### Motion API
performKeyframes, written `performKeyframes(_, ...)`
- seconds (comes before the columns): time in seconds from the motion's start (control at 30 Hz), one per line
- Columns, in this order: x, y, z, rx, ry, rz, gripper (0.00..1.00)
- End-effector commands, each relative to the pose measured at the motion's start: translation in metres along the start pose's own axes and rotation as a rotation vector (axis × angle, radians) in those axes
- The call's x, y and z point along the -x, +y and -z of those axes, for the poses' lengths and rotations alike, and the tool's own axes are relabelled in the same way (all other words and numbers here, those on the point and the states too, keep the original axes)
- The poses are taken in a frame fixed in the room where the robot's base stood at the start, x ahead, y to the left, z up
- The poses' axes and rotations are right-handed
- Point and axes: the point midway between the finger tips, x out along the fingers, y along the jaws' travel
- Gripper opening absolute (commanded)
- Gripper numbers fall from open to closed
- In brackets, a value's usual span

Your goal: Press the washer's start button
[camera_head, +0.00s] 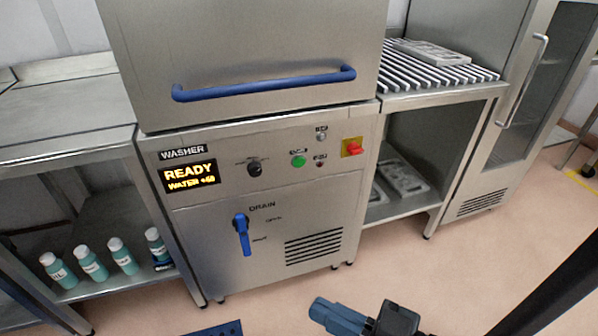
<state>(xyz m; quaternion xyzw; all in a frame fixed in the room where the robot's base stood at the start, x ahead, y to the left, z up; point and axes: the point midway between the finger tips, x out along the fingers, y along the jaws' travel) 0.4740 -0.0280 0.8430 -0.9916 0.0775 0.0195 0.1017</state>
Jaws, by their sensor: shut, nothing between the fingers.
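The washer (190,220) is a steel machine with a closed hood and a blue bar handle (265,84). Its display (189,176) reads READY and a WATER line. My gripper (326,310) is at the bottom edge, low in front of the washer, well apart from the button. Its fingers look shut and empty.
A blue drain lever (242,234) points down on the lower front. A slatted shelf (475,74) with a tray (430,50) stands right. Several teal bottles (90,262) stand on the left lower shelf (115,285).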

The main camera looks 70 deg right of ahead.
Motion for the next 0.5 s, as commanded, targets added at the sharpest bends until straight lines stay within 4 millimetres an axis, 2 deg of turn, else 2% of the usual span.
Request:
performKeyframes(0.03,-0.021,0.015,-0.022,-0.053,0.076,-0.036,0.00)
performKeyframes(0.2,-0.076,0.063,-0.047,-0.232,0.317,-0.133,0.00)
performKeyframes(0.37,-0.122,0.121,-0.059,-0.375,0.562,-0.206,0.00)
performKeyframes(0.5,-0.154,0.180,-0.062,-0.479,0.785,-0.253,0.00)
